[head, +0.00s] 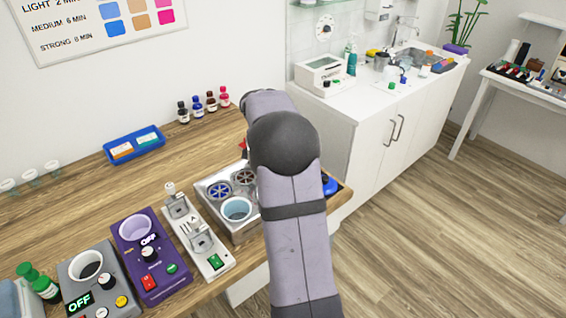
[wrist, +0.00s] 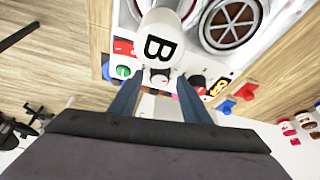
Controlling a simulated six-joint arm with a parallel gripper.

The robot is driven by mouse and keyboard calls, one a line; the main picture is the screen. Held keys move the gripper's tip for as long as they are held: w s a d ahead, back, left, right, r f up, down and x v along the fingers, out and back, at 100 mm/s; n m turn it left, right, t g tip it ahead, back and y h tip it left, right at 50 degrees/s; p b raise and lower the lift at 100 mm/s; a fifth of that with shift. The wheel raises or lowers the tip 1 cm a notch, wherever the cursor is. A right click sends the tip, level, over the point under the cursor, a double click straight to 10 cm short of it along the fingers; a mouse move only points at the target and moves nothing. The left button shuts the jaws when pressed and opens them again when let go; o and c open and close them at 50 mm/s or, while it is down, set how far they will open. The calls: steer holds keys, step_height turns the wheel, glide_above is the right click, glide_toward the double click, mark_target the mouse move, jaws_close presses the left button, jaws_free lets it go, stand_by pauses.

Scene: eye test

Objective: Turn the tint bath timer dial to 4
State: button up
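The metal tint bath (head: 236,228) with round wells stands on the wooden bench in the head view, its right part and front panel largely hidden behind my arm. In the wrist view its wells (wrist: 232,22) show at the top. My gripper (wrist: 159,84) is open, its two blue-grey fingers apart over the front panel. A small pale dial (wrist: 160,77) shows between the fingertips; its scale and setting are too small to read. I cannot tell whether the fingers touch it. A white round piece marked B (wrist: 162,46) stands just above the dial in the picture.
Beside the dial are a green knob (wrist: 122,72) and a dark knob (wrist: 197,82). In the head view a white two-post device (head: 197,235), a purple warmer (head: 150,255) and a grey one (head: 98,285) stand left of the bath. The bench behind is partly clear.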

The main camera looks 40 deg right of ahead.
steer(key=b+v, duration=0.1)
steer(key=v, duration=0.6)
steer(key=shift+r+b, duration=0.2)
steer(key=shift+b, duration=0.15)
stand_by(0.4)
steer(key=a+r+n+t+y+p, duration=0.1)
steer(key=a+r+n+t+p, duration=0.5)
steer(key=a, duration=0.5)
steer(key=s+a+f+n+g+y+b, duration=0.1)
steer(key=s+a+f+n+g+b, duration=0.2)
steer(key=s+a+f, duration=0.5)
steer(key=s+a+f+n+g+y+b, duration=0.2)
steer(key=s+a+f+n+b, duration=0.4)
steer(key=s+a+f, duration=0.3)
steer(key=s+f+g, duration=0.1)
steer(key=s+f, duration=0.2)
steer(key=f, duration=0.3)
steer(key=shift+s+f+n+g+y, duration=0.3)
steer(key=shift+n+g, duration=0.1)
